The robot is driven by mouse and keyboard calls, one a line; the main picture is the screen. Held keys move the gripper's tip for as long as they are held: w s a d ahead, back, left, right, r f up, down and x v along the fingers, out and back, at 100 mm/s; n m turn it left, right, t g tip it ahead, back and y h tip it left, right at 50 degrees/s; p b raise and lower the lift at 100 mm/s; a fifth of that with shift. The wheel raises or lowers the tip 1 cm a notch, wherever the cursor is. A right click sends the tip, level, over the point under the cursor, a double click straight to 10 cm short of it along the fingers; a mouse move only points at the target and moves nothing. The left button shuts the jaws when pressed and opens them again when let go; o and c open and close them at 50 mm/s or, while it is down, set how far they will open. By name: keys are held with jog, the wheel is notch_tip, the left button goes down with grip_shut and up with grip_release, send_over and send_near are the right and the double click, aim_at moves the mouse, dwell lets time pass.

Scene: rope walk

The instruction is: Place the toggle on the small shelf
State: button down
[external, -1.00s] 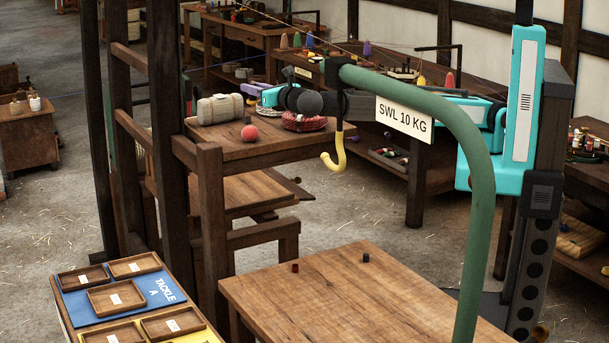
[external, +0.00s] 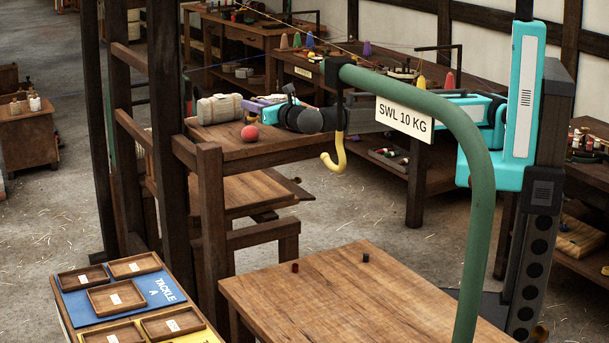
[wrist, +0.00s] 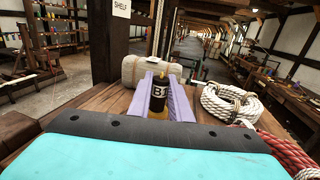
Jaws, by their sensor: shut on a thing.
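My gripper (wrist: 160,98) has two lilac fingers shut on a dark cylinder with white lettering and a yellowish tip, apparently the toggle (wrist: 158,96). In the external view my gripper (external: 254,106) is low over the back of the small wooden shelf (external: 238,151), near a pale canvas roll (external: 219,109). The toggle cannot be made out there. In the wrist view the shelf top (wrist: 108,98) lies around and beneath the fingers. Whether the toggle touches the wood cannot be told.
A red ball (external: 250,133) sits at the shelf's front. A white rope coil (wrist: 228,104) and a red rope coil (wrist: 276,150) lie right of the fingers. A green davit (external: 440,110) with a yellow hook (external: 336,160) stands in the foreground.

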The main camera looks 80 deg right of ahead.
jog(key=shift+f, duration=1.3)
jog(key=c, duration=1.6)
grip_release()
jog(key=shift+f, duration=0.1)
jog(key=shift+c, duration=0.2)
jog(key=b+v, duration=0.3)
jog(key=v, duration=0.9)
jog(key=shift+s+d, duration=0.1)
